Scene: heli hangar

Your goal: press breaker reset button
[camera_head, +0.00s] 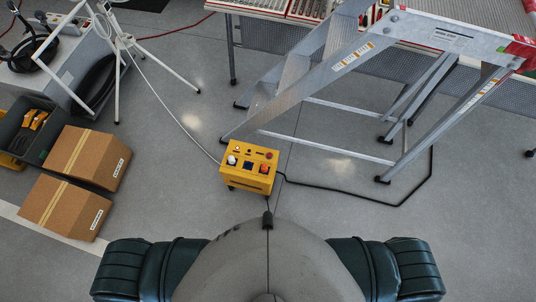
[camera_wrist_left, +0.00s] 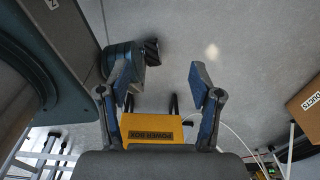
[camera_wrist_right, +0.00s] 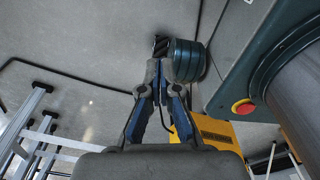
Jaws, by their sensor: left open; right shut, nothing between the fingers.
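A yellow power box (camera_head: 234,181) stands on the floor in front of me in the head view. Its top panel carries a white knob (camera_head: 231,160), a dark switch and a red-orange button (camera_head: 264,169), with smaller controls behind them. Their labels are too small to read. My left gripper (camera_wrist_left: 160,74) is open and empty in the left wrist view, with the power box (camera_wrist_left: 152,128) beyond it. My right gripper (camera_wrist_right: 160,68) is shut and empty in the right wrist view. The power box (camera_wrist_right: 216,130) shows beyond it, to its right, partly hidden. Neither gripper shows in the head view.
A metal step ladder (camera_head: 320,85) stands behind and right of the box. Black cable (camera_head: 340,193) runs from the box across the floor. Two cardboard boxes (camera_head: 60,205) and a dark crate (camera_head: 45,145) lie left. A white tripod (camera_head: 122,45) stands further back.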

